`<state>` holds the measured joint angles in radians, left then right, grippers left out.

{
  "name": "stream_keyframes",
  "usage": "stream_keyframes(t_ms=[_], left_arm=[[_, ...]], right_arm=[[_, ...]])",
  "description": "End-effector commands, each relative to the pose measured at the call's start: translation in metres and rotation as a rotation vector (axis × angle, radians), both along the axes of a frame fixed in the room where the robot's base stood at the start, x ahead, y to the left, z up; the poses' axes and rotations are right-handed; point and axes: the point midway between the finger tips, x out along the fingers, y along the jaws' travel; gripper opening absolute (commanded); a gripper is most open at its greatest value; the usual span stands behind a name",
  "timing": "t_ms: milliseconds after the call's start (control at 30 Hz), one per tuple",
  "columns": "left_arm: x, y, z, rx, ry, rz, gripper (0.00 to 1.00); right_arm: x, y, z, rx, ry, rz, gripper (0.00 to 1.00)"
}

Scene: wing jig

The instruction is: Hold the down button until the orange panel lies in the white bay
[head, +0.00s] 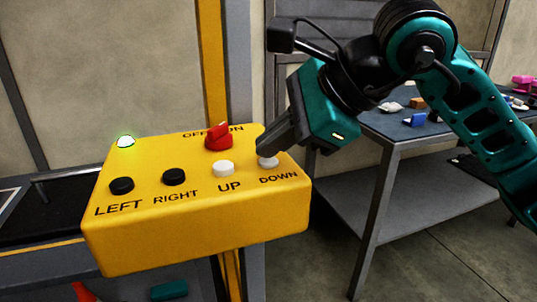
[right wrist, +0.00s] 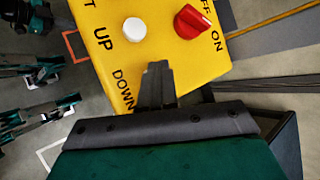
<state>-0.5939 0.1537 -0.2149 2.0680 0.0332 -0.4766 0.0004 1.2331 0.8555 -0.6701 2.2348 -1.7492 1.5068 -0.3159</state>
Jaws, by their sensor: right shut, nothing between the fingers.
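The yellow control box (head: 200,225) has a white DOWN button (head: 269,163) at its right end, beside the white UP button (head: 223,168). My right gripper (head: 264,151) is shut and empty, with its fingertips at the DOWN button. I cannot tell whether the button is pressed in. In the right wrist view the shut fingers (right wrist: 156,75) hide the DOWN button, and its label shows beside them. My left gripper is not in the head view.
The box also has black LEFT (head: 121,186) and RIGHT (head: 174,177) buttons, a red OFF/ON knob (head: 218,138) and a lit green lamp (head: 125,141). A metal table (head: 391,135) with small parts stands behind my right arm. A dark surface (head: 48,210) lies left of the box.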

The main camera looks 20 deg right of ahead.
Motion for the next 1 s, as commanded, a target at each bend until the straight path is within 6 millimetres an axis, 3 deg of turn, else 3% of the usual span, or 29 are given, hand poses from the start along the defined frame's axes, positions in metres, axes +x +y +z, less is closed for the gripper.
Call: stream_keyframes(t_ms=[467,1000], left_arm=[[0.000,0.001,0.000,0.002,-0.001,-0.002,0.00],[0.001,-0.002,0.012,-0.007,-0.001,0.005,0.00]], right_arm=[[0.000,0.000,0.000,-0.001,0.002,0.001,0.00],[0.000,0.000,0.017,-0.001,0.001,0.000,0.00]])
